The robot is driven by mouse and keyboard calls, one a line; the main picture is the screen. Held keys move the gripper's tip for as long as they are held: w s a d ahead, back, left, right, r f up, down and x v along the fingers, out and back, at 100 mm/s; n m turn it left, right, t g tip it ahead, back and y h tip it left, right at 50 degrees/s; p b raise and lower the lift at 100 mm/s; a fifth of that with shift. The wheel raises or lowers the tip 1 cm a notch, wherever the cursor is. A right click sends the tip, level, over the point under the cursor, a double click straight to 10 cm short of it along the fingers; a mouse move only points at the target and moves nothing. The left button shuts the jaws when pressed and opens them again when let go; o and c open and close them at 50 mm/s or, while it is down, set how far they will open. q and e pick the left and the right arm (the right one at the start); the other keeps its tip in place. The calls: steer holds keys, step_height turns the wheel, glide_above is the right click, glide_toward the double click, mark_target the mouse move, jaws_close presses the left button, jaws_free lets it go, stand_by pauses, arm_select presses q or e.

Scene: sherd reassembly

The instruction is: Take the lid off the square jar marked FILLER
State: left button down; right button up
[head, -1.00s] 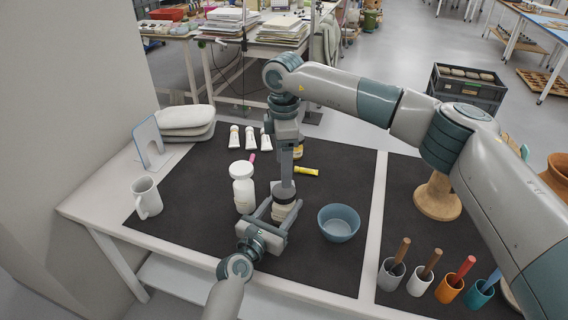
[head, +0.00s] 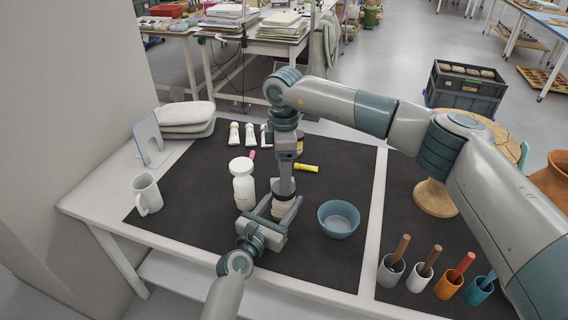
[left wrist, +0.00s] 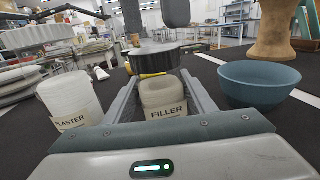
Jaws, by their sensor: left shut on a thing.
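The cream square jar marked FILLER (left wrist: 164,97) stands between the fingers of my left gripper (left wrist: 163,88) in the left wrist view, its top open. In the head view the jar (head: 279,209) is partly hidden by that gripper (head: 277,214), which is shut on it. The dark lid (left wrist: 154,59) is above and beyond the jar's mouth, apart from it.
A white-lidded jar marked PLASTER (left wrist: 70,99) stands close on the left. A blue bowl (head: 339,220) is close on the right. A yellow tube (head: 306,168) and several white tubes (head: 234,134) lie behind. A mug (head: 147,194) is at far left.

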steer(key=shift+f, duration=2.05)
steer(key=c, duration=1.1)
